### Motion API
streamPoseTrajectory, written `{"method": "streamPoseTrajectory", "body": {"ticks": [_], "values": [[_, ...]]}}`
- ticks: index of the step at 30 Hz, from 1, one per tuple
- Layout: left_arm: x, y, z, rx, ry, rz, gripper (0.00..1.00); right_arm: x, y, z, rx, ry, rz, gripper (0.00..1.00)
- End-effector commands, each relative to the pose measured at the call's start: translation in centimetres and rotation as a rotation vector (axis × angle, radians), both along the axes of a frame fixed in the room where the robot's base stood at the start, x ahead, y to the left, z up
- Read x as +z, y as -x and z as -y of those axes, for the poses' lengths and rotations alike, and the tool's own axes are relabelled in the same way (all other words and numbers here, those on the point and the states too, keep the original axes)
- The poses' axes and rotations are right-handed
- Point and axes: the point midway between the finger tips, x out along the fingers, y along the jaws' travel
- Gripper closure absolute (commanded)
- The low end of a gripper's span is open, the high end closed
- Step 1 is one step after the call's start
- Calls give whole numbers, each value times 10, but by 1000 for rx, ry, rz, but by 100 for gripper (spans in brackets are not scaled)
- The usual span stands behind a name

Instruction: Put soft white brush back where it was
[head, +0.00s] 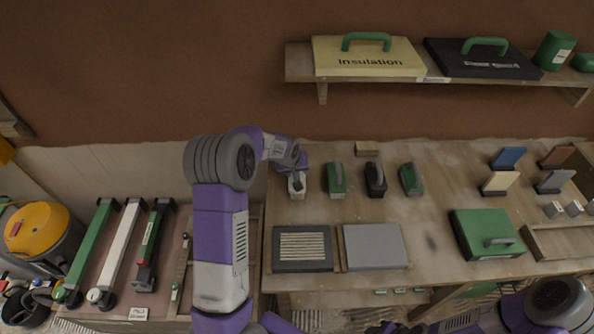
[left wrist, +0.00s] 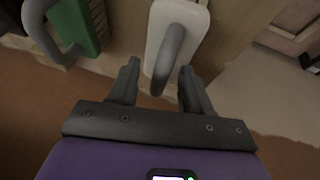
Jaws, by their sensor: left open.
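The soft white brush (head: 297,188) stands on the wooden table at the left end of a row of brushes. In the left wrist view the white brush (left wrist: 186,22) shows its pale body and grey loop handle. My left gripper (head: 298,172) is over it, and its open fingers (left wrist: 158,85) are on either side of the handle, not closed on it. In the head view the gripper partly hides the brush. My right arm is at the bottom right, and its dark gripper end (head: 392,328) is cut off by the lower edge.
A green brush (head: 336,180) stands just right of the white one, then a black brush (head: 375,180) and another green brush (head: 411,180). A dark board (head: 302,264) and a grey board (head: 375,264) lie in front. A shelf (head: 300,68) overhangs at the back.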

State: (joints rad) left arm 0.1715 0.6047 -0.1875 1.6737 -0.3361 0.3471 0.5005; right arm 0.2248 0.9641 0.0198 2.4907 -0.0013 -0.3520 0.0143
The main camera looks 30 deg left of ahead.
Motion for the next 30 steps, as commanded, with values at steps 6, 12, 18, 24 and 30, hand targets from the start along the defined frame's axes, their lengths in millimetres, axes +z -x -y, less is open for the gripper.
{"method": "streamPoseTrajectory", "body": {"ticks": [6, 12, 18, 24, 30], "values": [[46, 20, 2, 1, 0, 4, 51, 6, 0, 0, 0, 0, 0, 57], [81, 36, 4, 0, 0, 4, 51, 11, 0, 0, 0, 0, 0, 57], [98, 46, 5, 0, 1, -1, 51, 13, 0, 0, 0, 0, 0, 57], [100, 47, 5, 0, 1, -1, 51, 13, 0, 0, 0, 0, 0, 57], [100, 47, 5, 0, 1, -1, 51, 13, 0, 0, 0, 0, 0, 57]]}}
